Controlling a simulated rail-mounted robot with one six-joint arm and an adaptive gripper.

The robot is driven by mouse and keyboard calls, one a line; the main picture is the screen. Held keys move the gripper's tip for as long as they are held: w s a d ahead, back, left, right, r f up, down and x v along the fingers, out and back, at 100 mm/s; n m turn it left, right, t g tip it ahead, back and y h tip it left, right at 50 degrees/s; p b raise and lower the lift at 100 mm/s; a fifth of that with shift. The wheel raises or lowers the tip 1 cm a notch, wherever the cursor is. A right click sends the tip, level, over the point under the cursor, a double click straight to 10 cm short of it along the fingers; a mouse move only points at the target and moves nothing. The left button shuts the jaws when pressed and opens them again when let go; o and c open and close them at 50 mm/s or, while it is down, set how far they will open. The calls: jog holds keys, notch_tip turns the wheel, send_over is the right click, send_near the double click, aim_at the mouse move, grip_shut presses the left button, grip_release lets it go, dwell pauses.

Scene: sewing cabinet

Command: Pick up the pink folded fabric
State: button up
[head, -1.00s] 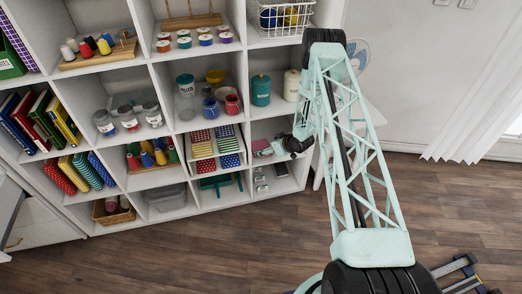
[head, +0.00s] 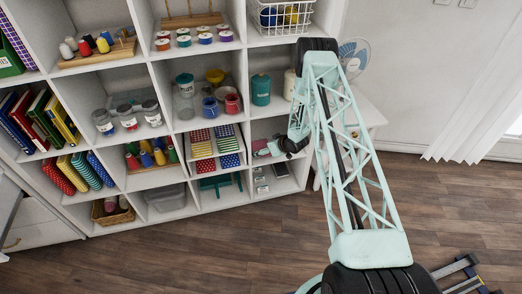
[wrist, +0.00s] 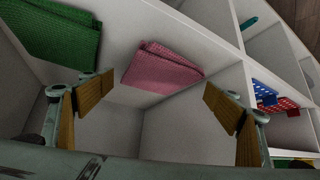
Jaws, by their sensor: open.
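The pink folded fabric (wrist: 160,68) lies on the pale surface of a shelf compartment in the wrist view. My gripper (wrist: 160,100) is open, with its wooden-looking finger pads spread wide on either side of the fabric's position in the picture. Nothing is between the fingers, and the fabric appears apart from them. In the head view my gripper (head: 275,149) is at the mouth of the right-hand compartment, where it and my arm hide much of the inside. Only a small pinkish patch shows beside it there.
A green folded fabric (wrist: 50,30) lies beside the pink one in the wrist view. White dividers bound the compartment closely. Patterned folded fabrics (head: 230,160) fill the compartment to the left. A teal canister (head: 261,90) stands on the shelf above. Open floor lies in front.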

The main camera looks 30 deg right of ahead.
aim_at(261, 148)
jog(key=shift+x, duration=1.3)
jog(key=shift+c, duration=0.5)
jog(key=c, duration=0.4)
